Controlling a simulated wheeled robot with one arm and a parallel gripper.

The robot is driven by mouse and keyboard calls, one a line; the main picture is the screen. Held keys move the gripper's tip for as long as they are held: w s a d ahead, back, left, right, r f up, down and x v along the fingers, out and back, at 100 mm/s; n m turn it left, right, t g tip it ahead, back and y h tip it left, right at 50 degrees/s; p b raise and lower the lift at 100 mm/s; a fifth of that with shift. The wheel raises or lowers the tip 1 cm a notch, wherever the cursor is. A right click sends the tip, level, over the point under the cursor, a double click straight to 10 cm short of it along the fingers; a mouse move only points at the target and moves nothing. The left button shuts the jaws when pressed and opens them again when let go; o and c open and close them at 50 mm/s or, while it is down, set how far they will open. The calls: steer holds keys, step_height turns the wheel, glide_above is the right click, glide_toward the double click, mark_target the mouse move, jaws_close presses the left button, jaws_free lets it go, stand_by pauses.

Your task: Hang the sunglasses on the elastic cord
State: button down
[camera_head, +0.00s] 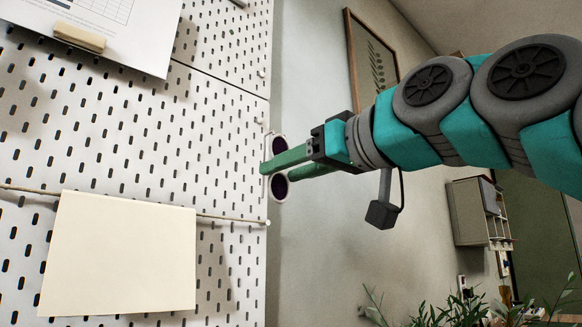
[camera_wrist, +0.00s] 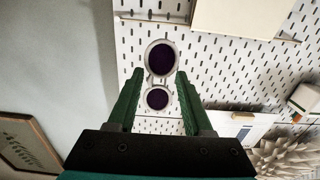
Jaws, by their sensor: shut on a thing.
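The sunglasses (camera_head: 279,187) have a pale frame and dark purple round lenses. In the head view they are at the right edge of the white pegboard, one lens above the other. My gripper (camera_head: 268,168), with green fingers, is shut on the sunglasses. The wrist view shows the sunglasses (camera_wrist: 160,58) at the ends of my fingers (camera_wrist: 157,78); the exact contact is unclear. The elastic cord (camera_head: 232,219) runs across the pegboard, below the sunglasses in the head view. It also shows near the top of the wrist view (camera_wrist: 150,18). The sunglasses are apart from the cord.
A cream sheet (camera_head: 120,255) covers the middle of the cord. A printed paper (camera_head: 125,30) with a wooden block (camera_head: 79,37) is at upper left. A framed picture (camera_head: 372,62), a wall cabinet (camera_head: 478,213) and plants (camera_head: 450,308) are to the right.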

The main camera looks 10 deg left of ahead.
steer(key=shift+p+x, duration=1.45)
steer(key=shift+x, duration=5.25)
steer(key=shift+d+f, duration=0.1)
steer(key=shift+f+b, duration=4.1)
steer(key=shift+f, duration=0.65)
steer(key=shift+c, duration=1.1)
jaws_free()
steer(key=shift+d, duration=0.1)
steer(key=v, duration=0.7)
steer(key=shift+s, duration=0.25)
